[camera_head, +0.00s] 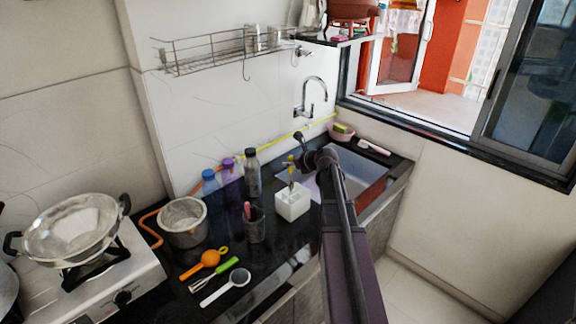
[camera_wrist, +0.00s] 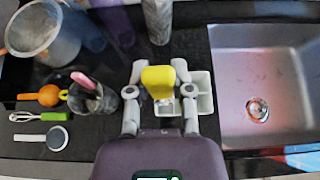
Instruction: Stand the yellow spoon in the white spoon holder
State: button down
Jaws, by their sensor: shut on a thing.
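The yellow spoon (camera_head: 291,159) is roughly upright over the white spoon holder (camera_head: 292,203). Its lower end reaches down to the holder's top; I cannot tell whether it is inside a compartment. In the wrist view, the yellow spoon (camera_wrist: 158,79) is between my two fingers and covers part of the white spoon holder (camera_wrist: 205,92), whose open compartments show to the right. My gripper (camera_wrist: 160,72) is shut on the spoon above the holder. In the head view, my gripper (camera_head: 300,160) is partly hidden behind my arm.
A dark cup (camera_head: 255,226) with a pink-handled utensil stands left of the holder. A dark bottle (camera_head: 252,173) stands behind it. The sink (camera_head: 362,176) is to the right. A pot (camera_head: 183,222), an orange utensil (camera_head: 208,259), a green-handled whisk and a white strainer are farther left.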

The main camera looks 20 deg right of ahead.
aim_at(291, 187)
jog(key=shift+f+b, duration=0.25)
jog(key=shift+b, duration=0.05)
jog(key=shift+f+b, duration=5.3)
jog(key=shift+c, duration=2.2)
grip_release()
jog(key=shift+a+f, duration=0.1)
